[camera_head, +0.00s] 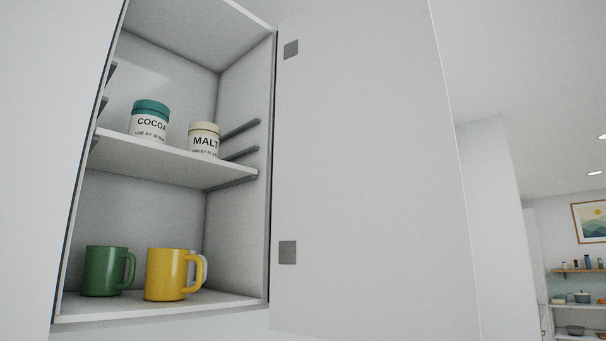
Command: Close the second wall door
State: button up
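A white wall cabinet door (370,180) stands wide open to the right of its cabinet. Two grey hinge plates, an upper one (291,50) and a lower one (287,252), show along its left edge. The open cabinet (185,314) shows its inside, with a middle shelf (178,164). I cannot tell from this view which door counts as the second. My gripper is not in view.
A cocoa jar (150,122) and a malt jar (204,141) stand on the middle shelf. A green mug (103,272) and a yellow mug (166,274) stand on the cabinet floor. Far right, a room shows wall shelves (580,270) and a framed picture (592,221).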

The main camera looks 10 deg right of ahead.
aim_at(370, 237)
jog(key=i+l+u, duration=0.25)
jog(key=l+u, duration=0.2)
jog(key=i+l+u, duration=0.15)
jog(key=l+u, duration=1.25)
jog(key=l, duration=0.2)
jog(key=l+u, duration=0.5)
jog(key=k, duration=0.05)
